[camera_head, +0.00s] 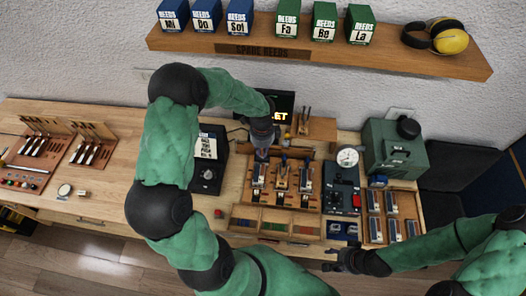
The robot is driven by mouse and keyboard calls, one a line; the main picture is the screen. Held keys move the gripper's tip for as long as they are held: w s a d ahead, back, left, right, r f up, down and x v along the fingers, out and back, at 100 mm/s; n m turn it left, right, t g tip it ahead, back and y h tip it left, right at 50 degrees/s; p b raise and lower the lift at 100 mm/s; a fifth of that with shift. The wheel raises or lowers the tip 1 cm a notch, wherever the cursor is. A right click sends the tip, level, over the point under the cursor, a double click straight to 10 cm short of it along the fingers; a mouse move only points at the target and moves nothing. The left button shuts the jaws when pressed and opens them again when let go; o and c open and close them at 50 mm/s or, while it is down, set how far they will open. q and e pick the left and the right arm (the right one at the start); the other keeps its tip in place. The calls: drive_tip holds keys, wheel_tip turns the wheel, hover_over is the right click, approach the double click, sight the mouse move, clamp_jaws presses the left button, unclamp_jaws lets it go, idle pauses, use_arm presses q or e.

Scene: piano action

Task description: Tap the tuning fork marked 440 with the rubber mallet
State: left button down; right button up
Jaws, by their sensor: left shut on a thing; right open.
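My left gripper (262,152) points down over the back left of a wooden rack (283,207) in the middle of the bench. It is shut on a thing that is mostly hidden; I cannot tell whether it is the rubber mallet. Several small upright metal pieces with pale labels (282,178) stand on the rack, just in front of this gripper. They may be the tuning forks, but the markings are too small to read and I cannot pick out 440. My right gripper (334,262) is open and empty, in front of the bench's front edge at right.
A black box with a sign (207,160) stands left of the rack. A control box with a red button (341,197), a round gauge (347,157) and a green machine (394,147) stand right. A shelf (320,52) with reed boxes hangs above. Bench space at left is partly clear.

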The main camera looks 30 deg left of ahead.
sight(268, 157)
use_arm(q)
drive_tip(key=shift+w+d+f+b, duration=0.15)
drive_tip(key=shift+d+f+b, duration=0.2)
drive_tip(key=shift+f+b, duration=0.4)
drive_tip(key=shift+w+d+f+b, duration=0.25)
drive_tip(key=shift+f+b, duration=0.25)
drive_tip(key=shift+f, duration=0.4)
drive_tip(key=shift+w+d+f+b, duration=0.1)
drive_tip(key=shift+d+f+b, duration=0.3)
drive_tip(key=shift+f+b, duration=0.35)
drive_tip(key=shift+f, duration=0.1)
drive_tip(key=shift+s+a, duration=0.4)
drive_tip(key=shift+a, duration=0.4)
drive_tip(key=r+p, duration=0.1)
drive_tip(key=a+r+p, duration=0.1)
drive_tip(key=r+p, duration=0.1)
drive_tip(key=s+r+p, duration=0.1)
drive_tip(key=r, duration=0.1)
drive_tip(key=shift+a+r, duration=0.1)
drive_tip(key=shift+a, duration=0.25)
